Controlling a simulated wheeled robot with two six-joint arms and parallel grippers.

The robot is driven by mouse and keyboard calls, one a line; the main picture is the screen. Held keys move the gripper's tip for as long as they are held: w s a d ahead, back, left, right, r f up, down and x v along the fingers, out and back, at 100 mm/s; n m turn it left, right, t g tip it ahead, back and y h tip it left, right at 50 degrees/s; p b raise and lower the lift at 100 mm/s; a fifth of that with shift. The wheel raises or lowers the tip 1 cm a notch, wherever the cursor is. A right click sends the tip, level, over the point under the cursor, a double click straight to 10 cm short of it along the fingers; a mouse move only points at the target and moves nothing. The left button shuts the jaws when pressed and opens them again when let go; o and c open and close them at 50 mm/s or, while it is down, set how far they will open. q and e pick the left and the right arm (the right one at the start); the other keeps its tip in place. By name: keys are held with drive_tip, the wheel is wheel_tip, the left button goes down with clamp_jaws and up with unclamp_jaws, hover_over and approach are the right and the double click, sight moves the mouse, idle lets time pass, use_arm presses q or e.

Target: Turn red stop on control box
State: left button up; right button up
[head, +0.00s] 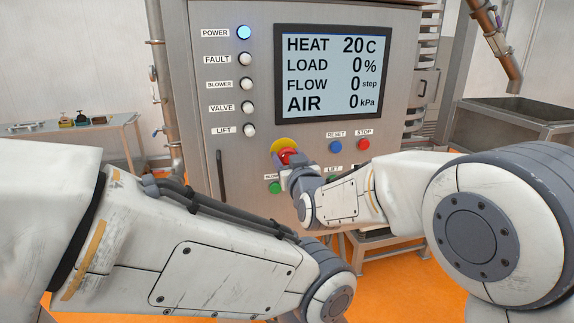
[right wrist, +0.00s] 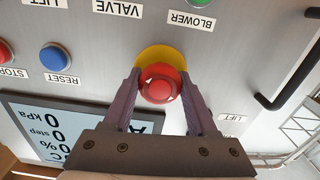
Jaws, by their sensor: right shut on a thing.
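The control box (head: 205,60) is a grey metal cabinet with a screen, lamps and buttons. Its red stop (head: 288,155) is a red mushroom knob on a yellow round plate, below and left of the screen. My right gripper (head: 292,170) is at the knob and partly covers it from below. In the right wrist view the red stop (right wrist: 160,84) sits between the two fingers of my right gripper (right wrist: 160,92), which are shut on its sides. My left arm crosses the lower left of the head view, but its gripper's fingers are not visible.
A blue RESET button (head: 336,146) and a red STOP button (head: 363,144) are right of the knob. A green button (head: 275,188) lies just below left. A dark handle (head: 221,174) stands left. A side table (head: 70,127) is far left.

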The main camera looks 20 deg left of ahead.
drive_tip(key=m+b, duration=0.2)
drive_tip(key=b, duration=0.1)
drive_tip(key=m+b, duration=0.1)
drive_tip(key=b, duration=0.1)
drive_tip(key=shift+f+m, duration=0.25)
drive_tip(key=shift+m, duration=0.15)
drive_tip(key=shift+r+m+b, duration=0.2)
drive_tip(key=shift+m+b, duration=1)
drive_tip(key=shift+b, duration=0.15)
drive_tip(key=o, duration=1.4)
drive_tip(key=b+v, duration=0.3)
drive_tip(key=v, duration=0.7)
drive_tip(key=shift+s+d+b, duration=0.2)
drive_tip(key=shift+b, duration=0.2)
